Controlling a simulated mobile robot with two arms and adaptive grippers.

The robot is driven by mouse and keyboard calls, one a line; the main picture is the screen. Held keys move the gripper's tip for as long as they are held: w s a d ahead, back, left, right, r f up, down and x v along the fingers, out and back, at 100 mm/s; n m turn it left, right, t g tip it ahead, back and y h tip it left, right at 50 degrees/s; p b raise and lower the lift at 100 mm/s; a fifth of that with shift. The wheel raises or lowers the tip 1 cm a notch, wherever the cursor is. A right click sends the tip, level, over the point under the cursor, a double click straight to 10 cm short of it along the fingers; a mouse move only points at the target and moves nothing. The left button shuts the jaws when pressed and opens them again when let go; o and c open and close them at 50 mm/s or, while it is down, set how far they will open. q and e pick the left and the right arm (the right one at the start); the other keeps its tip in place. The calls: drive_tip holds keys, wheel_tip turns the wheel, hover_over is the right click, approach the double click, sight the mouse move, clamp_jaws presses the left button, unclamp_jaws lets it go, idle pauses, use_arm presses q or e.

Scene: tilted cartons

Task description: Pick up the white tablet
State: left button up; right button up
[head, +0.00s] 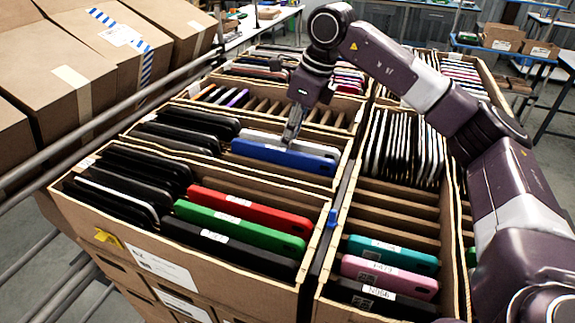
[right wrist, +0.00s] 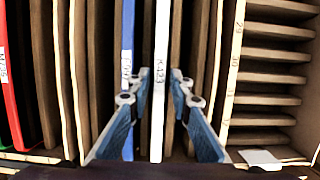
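The white tablet (right wrist: 160,50) stands on edge in a carton slot, its label facing up in the right wrist view. In the head view the white tablet (head: 318,147) shows just behind a blue one. My right gripper (right wrist: 156,92) is open, with one finger on each side of the white tablet and gaps visible beside it. In the head view this gripper (head: 291,130) points down at the tablet row, partly covering the white tablet. Whether the fingers touch anything is unclear. My left gripper is not in view.
The blue tablet (right wrist: 127,40) stands close beside the white one, near my left-hand finger in the wrist view. Red (head: 250,210) and green (head: 240,226) tablets stand nearer. Cardboard dividers separate the slots. Empty slots (head: 395,205) lie to the right.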

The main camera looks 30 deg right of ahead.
drive_tip(key=shift+c, duration=0.5)
clamp_jaws()
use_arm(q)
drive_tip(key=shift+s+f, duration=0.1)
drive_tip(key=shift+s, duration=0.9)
use_arm(e)
drive_tip(key=shift+r, duration=0.1)
